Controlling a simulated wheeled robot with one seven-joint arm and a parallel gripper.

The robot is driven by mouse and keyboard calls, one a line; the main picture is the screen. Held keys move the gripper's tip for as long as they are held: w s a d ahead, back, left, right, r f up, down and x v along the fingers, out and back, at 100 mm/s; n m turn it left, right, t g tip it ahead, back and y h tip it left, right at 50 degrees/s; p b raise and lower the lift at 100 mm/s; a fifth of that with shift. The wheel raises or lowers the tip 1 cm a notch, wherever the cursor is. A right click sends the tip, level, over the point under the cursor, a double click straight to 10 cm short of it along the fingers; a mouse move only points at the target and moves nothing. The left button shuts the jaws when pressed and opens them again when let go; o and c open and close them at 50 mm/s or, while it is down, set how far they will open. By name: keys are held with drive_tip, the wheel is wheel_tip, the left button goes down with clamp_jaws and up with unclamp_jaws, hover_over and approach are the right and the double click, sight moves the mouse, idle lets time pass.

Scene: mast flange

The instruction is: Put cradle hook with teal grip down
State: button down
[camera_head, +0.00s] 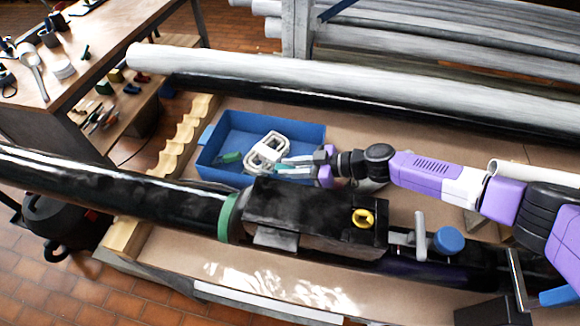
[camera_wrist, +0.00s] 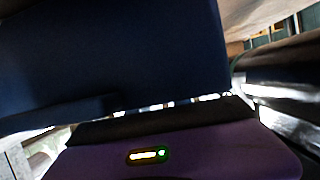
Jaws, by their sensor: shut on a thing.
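My gripper (camera_head: 318,162) is at the right end of a blue bin (camera_head: 312,136), over or just inside its rim. It is shut on the cradle hook, whose teal grip (camera_head: 297,161) shows small at the jaws. The rest of the hook is hard to make out and partly hidden by the fingers. I cannot tell whether it touches the bin floor. In the wrist view a dark blue surface (camera_wrist: 110,60) fills most of the picture above my purple gripper body, and the jaws and hook cannot be made out.
A pale looped piece (camera_head: 266,152) and a small green item (camera_head: 230,158) are in the bin. A grey pipe (camera_head: 350,80) lies behind. Wooden notched rests (camera_head: 180,145) stand left.

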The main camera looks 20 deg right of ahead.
drive_tip(key=shift+f+b, duration=0.5)
drive_tip(key=shift+b, duration=0.1)
